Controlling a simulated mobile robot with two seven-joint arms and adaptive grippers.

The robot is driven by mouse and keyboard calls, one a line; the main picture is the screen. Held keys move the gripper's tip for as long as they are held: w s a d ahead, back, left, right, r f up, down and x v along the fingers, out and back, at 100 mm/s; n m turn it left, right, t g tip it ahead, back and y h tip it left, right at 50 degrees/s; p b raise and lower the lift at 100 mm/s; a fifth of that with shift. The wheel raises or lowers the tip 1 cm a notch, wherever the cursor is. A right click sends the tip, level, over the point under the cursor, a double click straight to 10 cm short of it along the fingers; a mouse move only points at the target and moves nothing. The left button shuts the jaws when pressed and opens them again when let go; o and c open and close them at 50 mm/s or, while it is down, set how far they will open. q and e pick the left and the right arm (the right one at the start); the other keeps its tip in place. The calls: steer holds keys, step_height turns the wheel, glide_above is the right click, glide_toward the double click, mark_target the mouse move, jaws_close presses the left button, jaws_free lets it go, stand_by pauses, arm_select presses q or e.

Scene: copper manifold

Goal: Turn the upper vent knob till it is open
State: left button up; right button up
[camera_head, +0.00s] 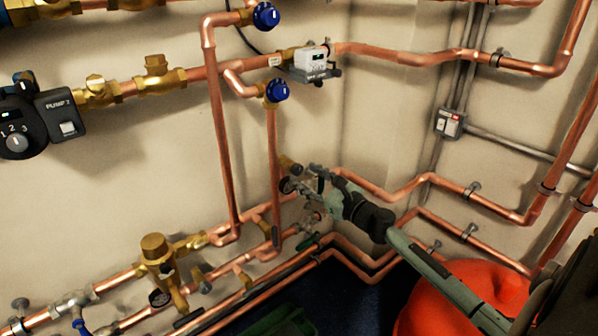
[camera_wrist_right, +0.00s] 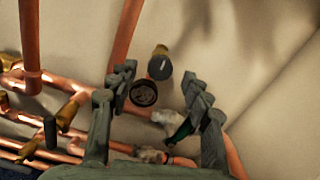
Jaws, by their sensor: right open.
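The knob is just ahead of the fingertips, and I see no contact. My left gripper is not in view.
A round dark gauge (camera_wrist_right: 144,93) is just below the knob, close to the left finger. A green-handled valve (camera_wrist_right: 178,134) is lower, near the right finger. Two blue knobs (camera_head: 266,15) (camera_head: 278,90) are higher on the pipes. A red-orange object (camera_head: 470,290) stands at lower right.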

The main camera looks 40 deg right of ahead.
mark_target(299, 171)
steer(key=shift+w+a, duration=0.1)
steer(key=shift+w, duration=1.55)
steer(key=shift+c, duration=0.4)
jaws_close()
